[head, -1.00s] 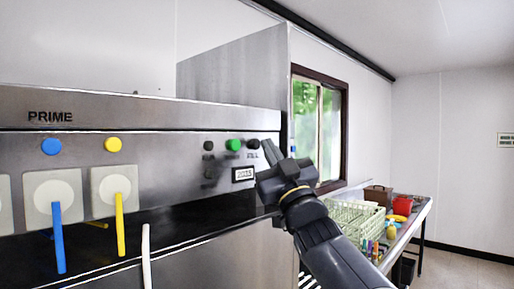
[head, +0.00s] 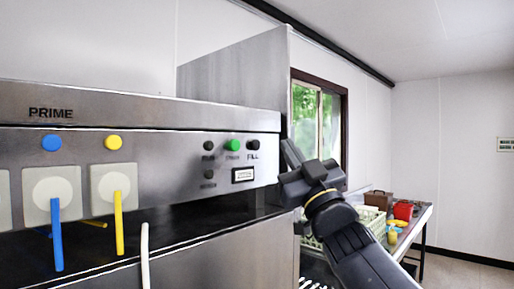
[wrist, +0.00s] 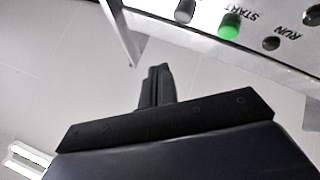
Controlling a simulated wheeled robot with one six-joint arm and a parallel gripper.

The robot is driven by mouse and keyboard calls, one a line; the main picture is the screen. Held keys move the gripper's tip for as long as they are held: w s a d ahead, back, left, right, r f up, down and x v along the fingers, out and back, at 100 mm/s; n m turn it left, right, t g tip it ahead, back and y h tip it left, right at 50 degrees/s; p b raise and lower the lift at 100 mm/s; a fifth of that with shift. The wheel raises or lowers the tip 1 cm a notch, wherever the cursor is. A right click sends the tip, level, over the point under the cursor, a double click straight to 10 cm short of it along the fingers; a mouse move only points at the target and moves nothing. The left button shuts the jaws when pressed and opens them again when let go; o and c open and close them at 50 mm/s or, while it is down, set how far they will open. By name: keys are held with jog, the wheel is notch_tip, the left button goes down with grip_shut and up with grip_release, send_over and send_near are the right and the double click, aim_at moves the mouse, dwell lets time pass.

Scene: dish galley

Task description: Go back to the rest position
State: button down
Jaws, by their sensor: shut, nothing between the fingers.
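My gripper (head: 291,153) is shut and empty in the head view, to the right of the machine's control panel (head: 185,150), in front of the window side. It stands apart from the panel's right end. In the wrist view the shut fingers (wrist: 157,82) point up the picture, with the green START button (wrist: 230,26) and dark buttons on the panel at the upper right. The green button (head: 232,145) and the FILL button (head: 253,145) also show in the head view, beside a small display (head: 243,175).
A steel table (head: 412,232) at the right holds a pale rack (head: 371,222), a brown box (head: 378,199) and a red item (head: 403,211). Floor (head: 455,275) shows at the far right.

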jog(key=a+p, duration=0.1)
jog(key=w+p, duration=0.1)
jog(key=p, duration=0.1)
jog(key=shift+w+a+r+p, duration=0.2)
jog(key=shift+a+r+p, duration=0.1)
jog(key=shift+a, duration=0.1)
jog(key=s+d+b, duration=0.2)
jog(key=s+d, duration=0.1)
jog(key=d, duration=0.1)
jog(key=shift+s+d+f, duration=0.3)
jog(key=shift+s+d, duration=0.05)
jog(key=shift+d, duration=0.05)
jog(key=shift+a, duration=0.1)
